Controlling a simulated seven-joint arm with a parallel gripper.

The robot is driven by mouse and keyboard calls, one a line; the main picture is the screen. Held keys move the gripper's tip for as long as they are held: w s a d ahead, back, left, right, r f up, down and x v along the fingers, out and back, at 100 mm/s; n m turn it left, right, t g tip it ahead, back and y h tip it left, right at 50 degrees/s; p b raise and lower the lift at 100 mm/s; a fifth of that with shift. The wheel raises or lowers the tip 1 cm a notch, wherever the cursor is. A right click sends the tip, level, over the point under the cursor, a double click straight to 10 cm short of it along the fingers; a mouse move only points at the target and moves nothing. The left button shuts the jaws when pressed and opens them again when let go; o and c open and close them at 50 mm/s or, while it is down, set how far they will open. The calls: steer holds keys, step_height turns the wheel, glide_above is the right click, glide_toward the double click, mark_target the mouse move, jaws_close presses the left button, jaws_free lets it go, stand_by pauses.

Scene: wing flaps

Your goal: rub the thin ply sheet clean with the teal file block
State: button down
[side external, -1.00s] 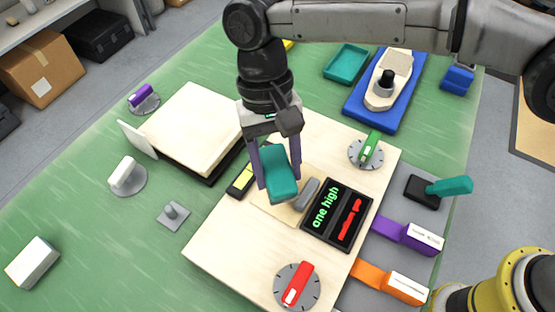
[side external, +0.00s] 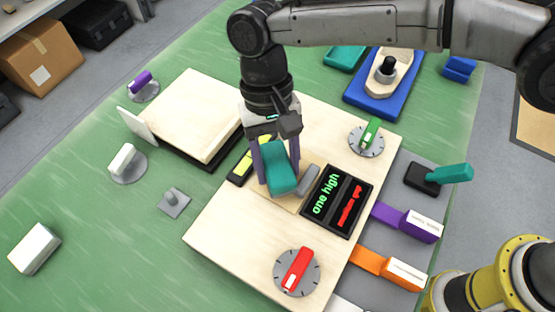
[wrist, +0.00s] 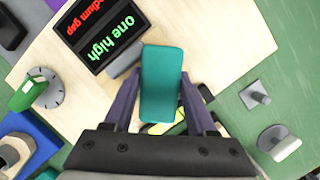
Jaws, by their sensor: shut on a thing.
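The teal file block (side external: 279,166) is between the purple fingers of my gripper (side external: 279,178), which is shut on it. In the wrist view the teal block (wrist: 161,84) lies lengthwise between the fingers. The thin ply sheet (side external: 291,204) is a small tan piece on the large pale board, below the block and mostly hidden by it and the fingers. I cannot tell for sure whether the block touches the sheet.
A grey rounded bar (side external: 307,181) and a black display reading "one high" (side external: 336,202) are close right of the block. A yellow-and-black piece (side external: 241,167) is close left. A red dial (side external: 297,270) and a green dial (side external: 366,138) stand on the board. The board's front-left is bare.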

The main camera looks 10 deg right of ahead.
steer(key=shift+w+x, duration=0.2)
steer(key=shift+x, duration=0.9)
stand_by(3.1)
steer(key=shift+d, duration=0.15)
steer(key=shift+r, duration=2.75)
steer(key=shift+w, duration=0.15)
steer(key=shift+w+d+t, duration=0.8)
steer(key=shift+w+d, duration=0.35)
steer(key=shift+d, duration=0.1)
steer(key=shift+f, duration=0.1)
